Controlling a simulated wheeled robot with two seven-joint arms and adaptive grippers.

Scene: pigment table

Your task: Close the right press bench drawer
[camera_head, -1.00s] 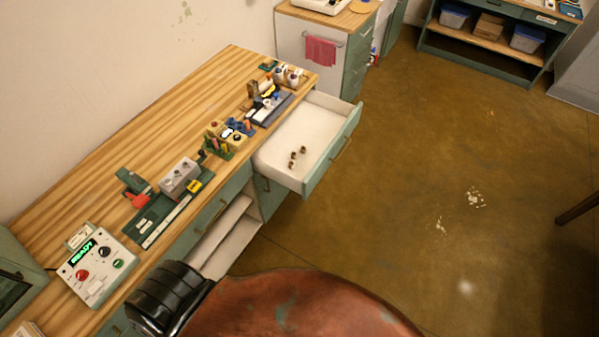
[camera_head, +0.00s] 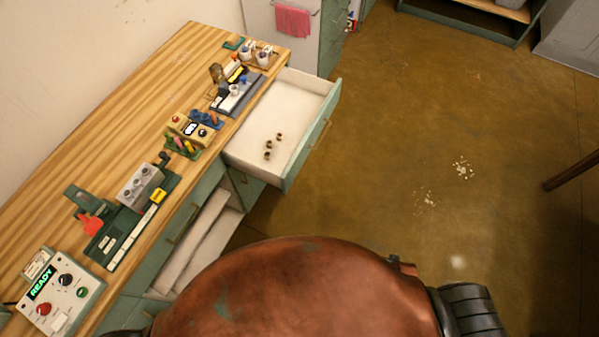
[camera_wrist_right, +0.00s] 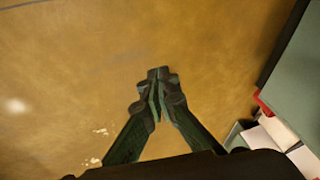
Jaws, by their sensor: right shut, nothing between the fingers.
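The right press bench drawer (camera_head: 288,118) is pulled well out from under the wooden bench top in the head view. It is white inside, with a green front and a handle (camera_head: 321,133) facing right. Several small brown pieces (camera_head: 269,150) lie in it. My right gripper (camera_wrist_right: 158,75) shows in the right wrist view with its fingers together, empty, above the bare floor. It is not touching the drawer in that view. Neither gripper shows in the head view.
The bench top (camera_head: 110,130) carries a control box reading READY (camera_head: 60,285), a green tool base (camera_head: 125,225) and small racks. A pink cloth (camera_head: 292,20) hangs on a cabinet behind. The floor (camera_head: 400,140) right of the drawer is clear.

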